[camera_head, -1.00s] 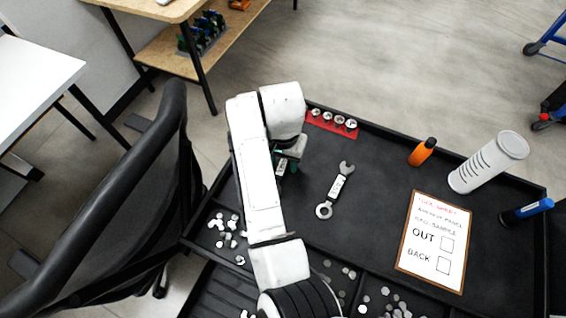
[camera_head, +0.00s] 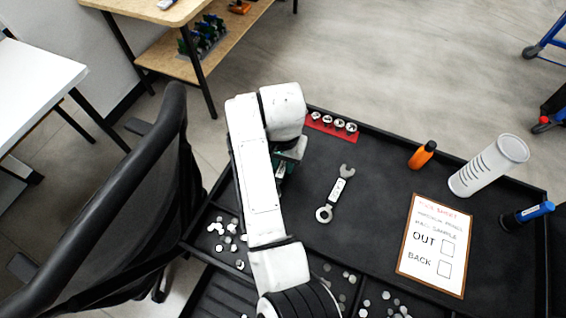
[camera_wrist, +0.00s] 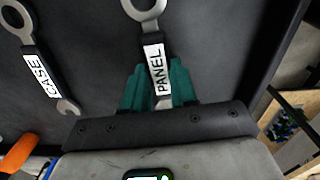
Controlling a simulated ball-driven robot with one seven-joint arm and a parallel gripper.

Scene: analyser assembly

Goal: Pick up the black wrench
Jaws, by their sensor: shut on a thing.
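A wrench labelled PANEL (camera_wrist: 151,50), with a metal ring end and a dark handle, lies between my gripper's green fingers in the wrist view. My gripper (camera_wrist: 158,88) is shut on its handle. A second wrench, labelled CASE (camera_wrist: 41,75), lies apart to the left in the wrist view. It also shows in the head view (camera_head: 336,194), lying on the tray to the right of my gripper. Both wrenches have dark handles with white labels.
A red holder (camera_head: 331,127) with round metal pieces lies at the tray's back edge. An orange bottle (camera_head: 422,155), a white cylinder (camera_head: 489,164), a tool sheet (camera_head: 435,245) and a blue-handled tool (camera_head: 527,213) are at the right. A black chair (camera_head: 110,215) stands close at left.

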